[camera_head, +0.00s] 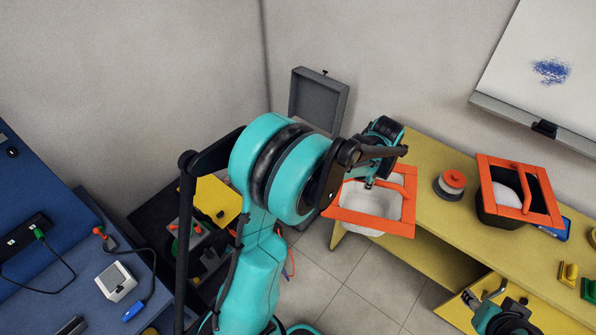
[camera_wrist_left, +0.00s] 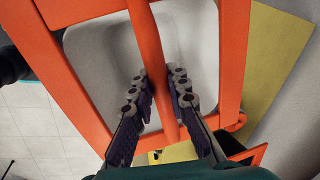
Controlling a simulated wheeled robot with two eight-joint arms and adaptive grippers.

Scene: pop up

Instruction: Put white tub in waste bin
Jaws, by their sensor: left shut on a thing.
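The white tub (camera_head: 365,222) has a square orange rim with an orange bar across its top. It hangs at the left end of the yellow table, partly over the floor. My left gripper (camera_head: 378,184) is above it, shut on the orange bar. In the left wrist view the fingers (camera_wrist_left: 162,88) lie on both sides of the bar, with the tub's white inside (camera_wrist_left: 100,55) around them. A grey box with a raised lid (camera_head: 318,98) stands by the back wall; my left arm hides most of it, and I cannot tell whether it is the waste bin. My right gripper (camera_head: 486,296) is low at the right, its fingers apart.
On the yellow table (camera_head: 440,150) stand a black tub with an orange rim (camera_head: 507,215) and a round container with an orange lid (camera_head: 450,184). A blue bench (camera_head: 40,215) with devices and cables is at the left. Tiled floor (camera_head: 350,285) lies open between them.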

